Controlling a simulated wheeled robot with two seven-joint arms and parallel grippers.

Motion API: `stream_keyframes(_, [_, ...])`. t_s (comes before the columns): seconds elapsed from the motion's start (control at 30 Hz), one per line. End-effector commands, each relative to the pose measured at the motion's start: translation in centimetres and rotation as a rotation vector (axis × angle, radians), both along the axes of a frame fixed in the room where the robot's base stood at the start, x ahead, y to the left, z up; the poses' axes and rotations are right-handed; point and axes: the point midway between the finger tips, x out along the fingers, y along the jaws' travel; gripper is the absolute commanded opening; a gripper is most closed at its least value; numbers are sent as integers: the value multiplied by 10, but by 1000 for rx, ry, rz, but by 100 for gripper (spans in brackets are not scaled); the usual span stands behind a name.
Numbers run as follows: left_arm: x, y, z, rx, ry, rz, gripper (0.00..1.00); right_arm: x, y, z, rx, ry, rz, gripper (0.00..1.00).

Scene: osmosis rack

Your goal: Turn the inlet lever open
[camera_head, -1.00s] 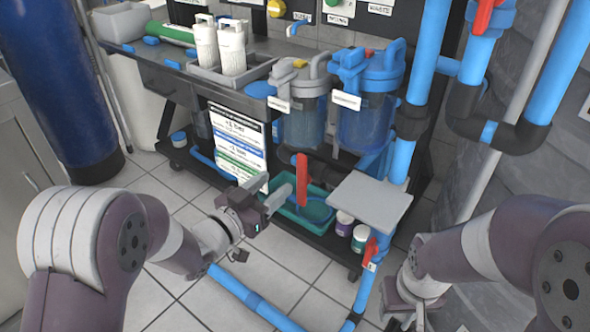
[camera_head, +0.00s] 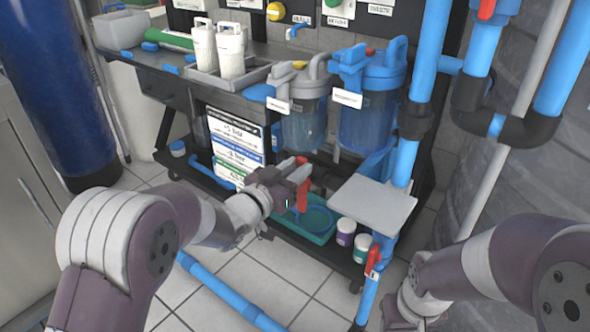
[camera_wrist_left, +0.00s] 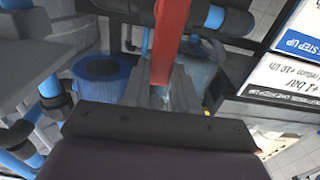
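A red lever (camera_head: 302,190) stands upright below the clear filter housings in the head view. In the left wrist view the red lever (camera_wrist_left: 172,35) runs down from the top edge to between the grey fingers. My left gripper (camera_head: 297,180) is at the lever's upper part. Its fingers (camera_wrist_left: 160,85) lie close on both sides of the lever with no clear gap, so it looks shut on it. The lever's base is partly hidden. My right gripper (camera_head: 402,312) is low at the bottom edge, only partly in view, and its fingers cannot be made out.
Another red lever (camera_head: 372,260) sits on the blue pipe to the right. A grey plate (camera_head: 372,202) and two small jars (camera_head: 346,232) are right of my left gripper. A teal tray (camera_head: 318,228) lies below. A blue floor pipe (camera_head: 225,288) crosses the tiles.

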Motion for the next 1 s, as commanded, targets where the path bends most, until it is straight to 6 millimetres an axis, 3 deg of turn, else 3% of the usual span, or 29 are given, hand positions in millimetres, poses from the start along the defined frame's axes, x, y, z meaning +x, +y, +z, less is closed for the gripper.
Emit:
stream_keyframes(0.37, [4, 5, 4, -79, 58, 1, 0, 0, 0, 20, 0, 0, 0, 43])
stream_keyframes(1.0, [22, 30, -9, -544, 398, 1, 0, 0, 0, 97, 0, 0, 0, 43])
